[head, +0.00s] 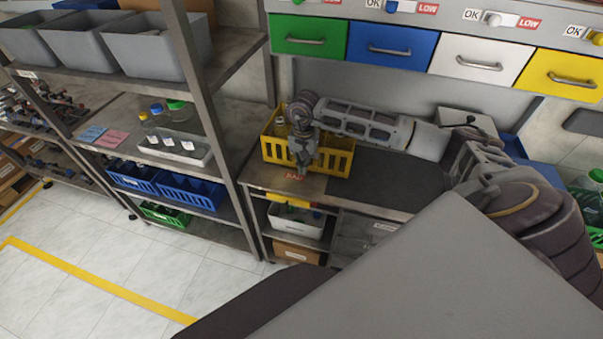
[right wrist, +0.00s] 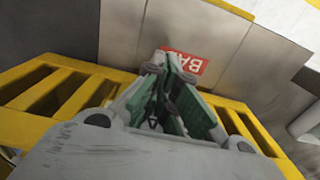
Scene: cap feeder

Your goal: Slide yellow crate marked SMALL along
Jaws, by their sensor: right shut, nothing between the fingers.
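The yellow crate (head: 338,160) stands on the workbench against the back, with slatted sides. Its slatted wall also fills much of the right wrist view (right wrist: 45,95). No SMALL marking is legible. My right gripper (head: 301,172) points down at the crate's front side and hides part of it. In the right wrist view the right gripper (right wrist: 172,95) is shut and empty, its fingers beyond the yellow rim. Whether it touches the crate I cannot tell. My left gripper is not in view.
A red label (head: 294,177) lies at the bench's front edge, beside a dark mat (head: 385,180). Coloured drawers (head: 390,48) hang above. A metal shelf post (head: 205,100) stands close on the left. A white bin (head: 300,226) sits below the bench.

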